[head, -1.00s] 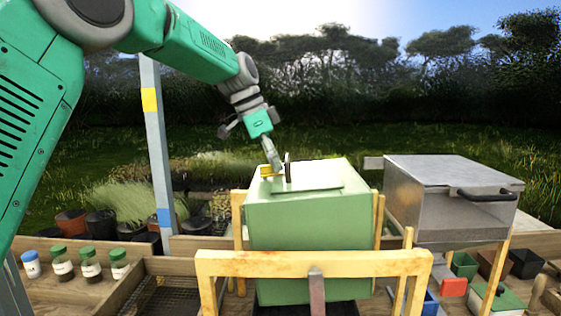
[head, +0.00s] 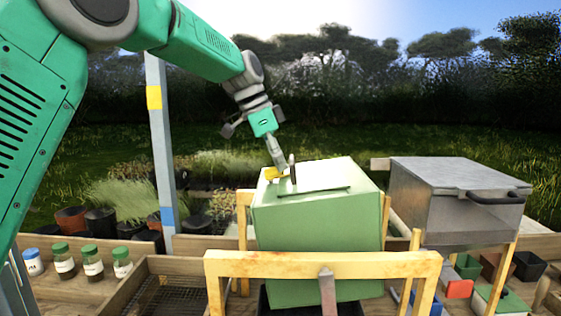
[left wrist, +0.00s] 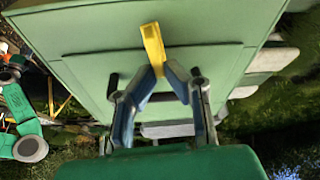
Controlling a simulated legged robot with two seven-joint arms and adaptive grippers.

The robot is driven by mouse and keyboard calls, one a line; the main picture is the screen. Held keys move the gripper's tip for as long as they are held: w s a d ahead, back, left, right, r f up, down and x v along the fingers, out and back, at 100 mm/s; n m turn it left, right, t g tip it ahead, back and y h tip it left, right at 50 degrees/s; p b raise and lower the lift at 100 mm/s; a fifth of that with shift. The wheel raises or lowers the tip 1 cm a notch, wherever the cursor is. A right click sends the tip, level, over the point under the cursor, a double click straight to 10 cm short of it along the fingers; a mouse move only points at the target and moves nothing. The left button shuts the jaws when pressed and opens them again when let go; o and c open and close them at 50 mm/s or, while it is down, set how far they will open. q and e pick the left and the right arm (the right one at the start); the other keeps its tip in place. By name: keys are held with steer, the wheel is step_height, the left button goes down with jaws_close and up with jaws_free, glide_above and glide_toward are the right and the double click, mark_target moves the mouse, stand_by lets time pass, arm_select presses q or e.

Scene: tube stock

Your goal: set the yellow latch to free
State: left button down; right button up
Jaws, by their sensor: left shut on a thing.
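The yellow latch (head: 271,173) is a small bar on top of the pale green box (head: 318,235), near its back left part. In the left wrist view the latch (left wrist: 153,45) stands out from the green face and its lower end lies between the fingertips. My left gripper (head: 281,172) reaches down to the box top from the upper left. In the left wrist view the left gripper (left wrist: 160,74) has its fingertips closed in on the latch's near end. The fingers partly hide the latch's lower end. My right gripper is not in view.
A wooden frame (head: 322,262) stands in front of the green box. A metal box (head: 455,205) with a black handle stands at right. A blue-and-yellow-banded post (head: 160,150) rises at left. Several jars (head: 92,262) stand at front left.

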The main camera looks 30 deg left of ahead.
arm_select(q)
steer(key=shift+w+d+n+y, duration=0.15)
steer(key=shift+d+n+y, duration=0.15)
steer(key=shift+n, duration=0.6)
steer(key=shift+f+n+t+y, duration=0.1)
steer(key=shift+n+t+y, duration=0.3)
steer(key=shift+n, duration=0.7)
steer(key=shift+f, duration=0.1)
